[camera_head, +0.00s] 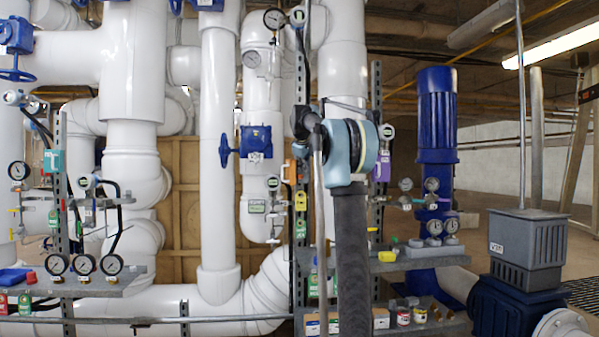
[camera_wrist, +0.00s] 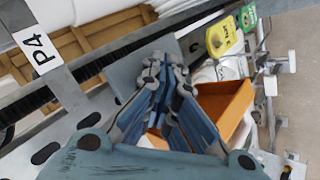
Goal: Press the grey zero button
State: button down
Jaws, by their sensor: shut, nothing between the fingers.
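I cannot make out a grey zero button in either view. Small instruments with displays, such as the round-faced one (camera_head: 388,132) right of my arm and another (camera_head: 297,17) at the top, are too small to show their buttons. My gripper (camera_wrist: 165,68) shows in the wrist view with its two blue-grey fingers together and empty. It points toward a metal plate and an orange open tray (camera_wrist: 228,103); I cannot tell whether it touches either. In the head view my raised arm covers the middle of the rack, and the gripper's fingers are hidden.
A shelf (camera_head: 418,262) with gauges and bottles stands behind my arm. Gauges (camera_head: 84,264) line the left shelf. A blue pump (camera_head: 437,110) and a dark grey motor (camera_head: 527,245) stand right.

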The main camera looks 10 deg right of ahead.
dwell(0.5)
jog(key=shift+s, duration=0.85)
jog(key=shift+s, duration=2.5)
jog(key=s+f+m+g+y, duration=0.1)
jog(key=s+f+m+g, duration=0.2)
jog(key=s+f, duration=2.2)
jog(key=s+a+f+m+g, duration=0.1)
jog(key=s+f+m+g, duration=0.2)
jog(key=s+f, duration=2.2)
jog(key=s+m, duration=0.3)
jog(key=s, duration=0.1)
jog(key=shift+s+m+g+y, duration=0.2)
jog(key=shift+m+g+y, duration=0.1)
jog(key=shift+m+y, duration=0.1)
